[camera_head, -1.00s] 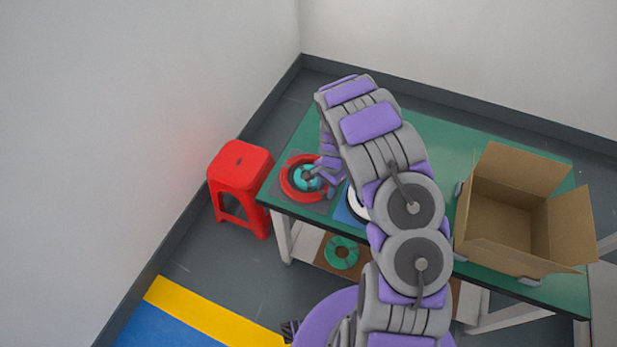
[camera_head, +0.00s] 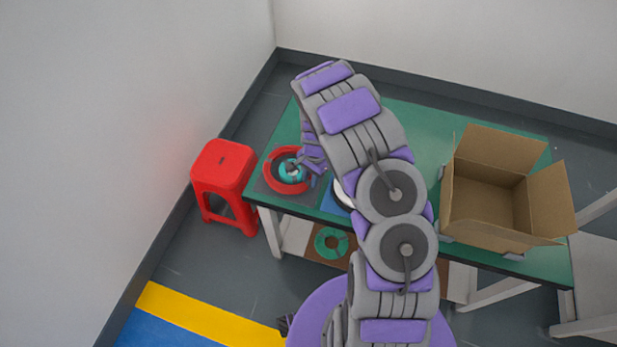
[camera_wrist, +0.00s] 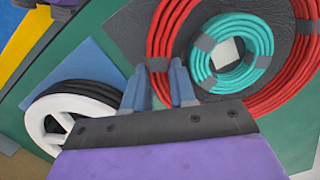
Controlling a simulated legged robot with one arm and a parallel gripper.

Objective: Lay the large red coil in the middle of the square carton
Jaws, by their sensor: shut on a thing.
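The large red coil (camera_head: 270,177) lies on a dark grey mat at the left end of the green table, around a smaller teal coil (camera_head: 283,172). In the wrist view the red coil (camera_wrist: 163,35) has grey ties and runs between the two fingers of my gripper (camera_wrist: 160,88). My gripper is shut on its near side; the coil looks low, at mat level. The teal coil (camera_wrist: 258,38) is beside the fingers, inside the red ring. The square carton (camera_head: 483,218) stands open on the right part of the table, its flaps spread, empty inside as far as I see.
A white spool (camera_wrist: 45,112) on a blue mat is close to my gripper. A red stool (camera_head: 223,170) stands left of the table. A green coil (camera_head: 331,243) lies on the lower shelf. Bare green tabletop (camera_head: 425,125) shows behind my arm.

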